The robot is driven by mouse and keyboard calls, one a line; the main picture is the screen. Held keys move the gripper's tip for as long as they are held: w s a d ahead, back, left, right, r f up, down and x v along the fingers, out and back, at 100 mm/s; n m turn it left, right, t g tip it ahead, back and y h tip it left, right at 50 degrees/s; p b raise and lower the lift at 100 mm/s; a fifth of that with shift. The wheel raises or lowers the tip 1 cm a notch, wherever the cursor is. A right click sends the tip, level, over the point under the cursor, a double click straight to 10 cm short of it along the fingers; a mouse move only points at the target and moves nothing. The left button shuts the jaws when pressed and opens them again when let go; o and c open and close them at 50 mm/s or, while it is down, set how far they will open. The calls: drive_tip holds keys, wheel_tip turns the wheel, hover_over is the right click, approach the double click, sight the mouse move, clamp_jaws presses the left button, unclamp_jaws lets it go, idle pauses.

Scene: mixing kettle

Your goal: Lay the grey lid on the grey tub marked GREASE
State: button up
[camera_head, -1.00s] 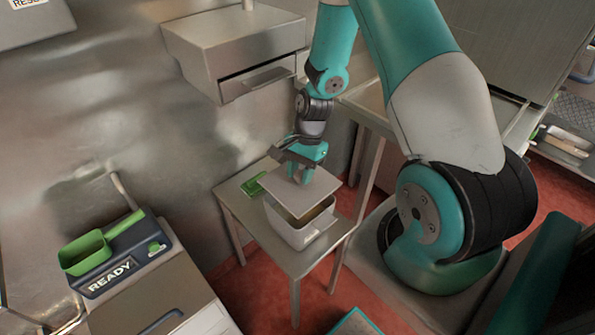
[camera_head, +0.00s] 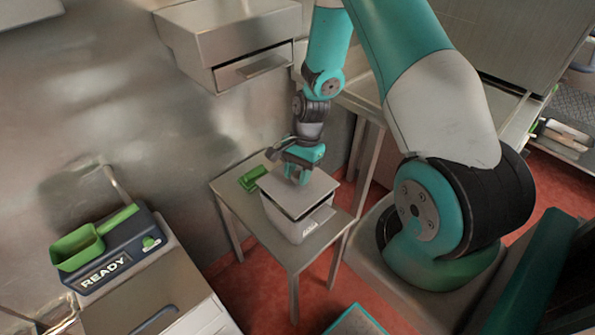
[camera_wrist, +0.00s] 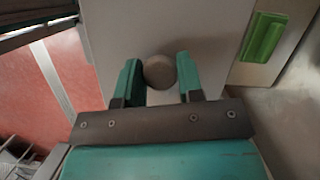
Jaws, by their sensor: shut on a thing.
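The grey lid (camera_head: 284,192) is over the grey tub (camera_head: 299,229) on a small metal table. The lid looks nearly level and covers most of the opening, with a dark gap showing under its front edge. Whether it touches the rim on every side I cannot tell. Faint marking shows on the tub's front, too small to read. My gripper (camera_head: 300,176) is above the lid, shut on its round knob. In the wrist view the knob (camera_wrist: 159,72) sits between the two teal fingers (camera_wrist: 160,82), and the lid's flat top (camera_wrist: 205,30) fills the middle.
A green object (camera_head: 253,177) lies on the small metal table (camera_head: 236,199) behind the tub; it also shows in the wrist view (camera_wrist: 263,37). A green scoop (camera_head: 85,243) rests on a unit marked READY (camera_head: 107,272) at the left. A drawer cabinet (camera_head: 235,45) hangs behind.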

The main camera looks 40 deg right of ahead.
drive_tip(key=shift+f, duration=0.15)
drive_tip(key=shift+f+b, duration=0.8)
drive_tip(key=shift+f, duration=0.25)
drive_tip(key=shift+f, duration=0.2)
drive_tip(key=o, duration=1.5)
drive_tip(key=shift+r, duration=0.15)
drive_tip(key=shift+p+v, duration=2.9)
drive_tip(key=shift+v, duration=0.5)
